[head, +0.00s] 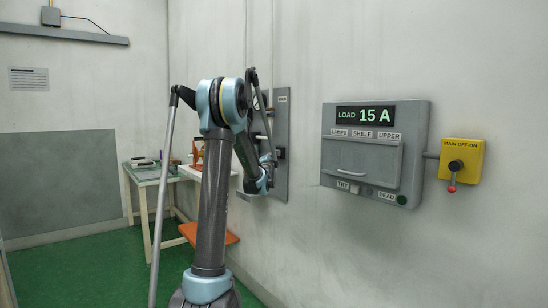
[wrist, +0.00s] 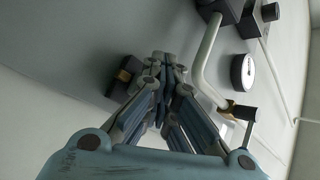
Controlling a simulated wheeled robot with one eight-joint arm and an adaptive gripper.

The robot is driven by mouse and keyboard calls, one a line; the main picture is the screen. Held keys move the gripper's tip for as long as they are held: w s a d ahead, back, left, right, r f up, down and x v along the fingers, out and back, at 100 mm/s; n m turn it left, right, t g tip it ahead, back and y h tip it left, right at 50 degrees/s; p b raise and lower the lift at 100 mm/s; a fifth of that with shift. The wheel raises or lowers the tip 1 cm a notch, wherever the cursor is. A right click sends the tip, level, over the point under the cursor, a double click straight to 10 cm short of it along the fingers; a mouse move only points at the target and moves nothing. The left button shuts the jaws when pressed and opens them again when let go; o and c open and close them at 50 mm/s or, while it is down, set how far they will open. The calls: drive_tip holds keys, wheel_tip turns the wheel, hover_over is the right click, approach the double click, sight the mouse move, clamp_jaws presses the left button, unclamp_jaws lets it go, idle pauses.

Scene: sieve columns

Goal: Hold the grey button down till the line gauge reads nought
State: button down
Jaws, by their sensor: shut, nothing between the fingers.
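My gripper (wrist: 165,62) is shut and empty, its fingertips close to the wall panel. In the head view my gripper (head: 271,161) is at the narrow grey panel (head: 282,115) on the wall, beside a dark block (head: 281,153). I cannot tell whether the fingertips touch anything. No grey button can be made out on this panel; the fingers hide part of it. A round white-faced gauge (wrist: 243,71) shows in the wrist view, right of the fingers. It is seen at a slant and its reading is too small to tell.
To the right are a grey load box (head: 362,150) reading 15 A and a yellow switch box (head: 462,160). A table (head: 150,172) stands at the back.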

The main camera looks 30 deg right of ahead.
idle(0.3)
drive_tip(key=shift+s+a, duration=0.1)
drive_tip(key=shift+a, duration=0.85)
drive_tip(key=shift+s+a, duration=0.2)
drive_tip(key=shift+a, duration=2.35)
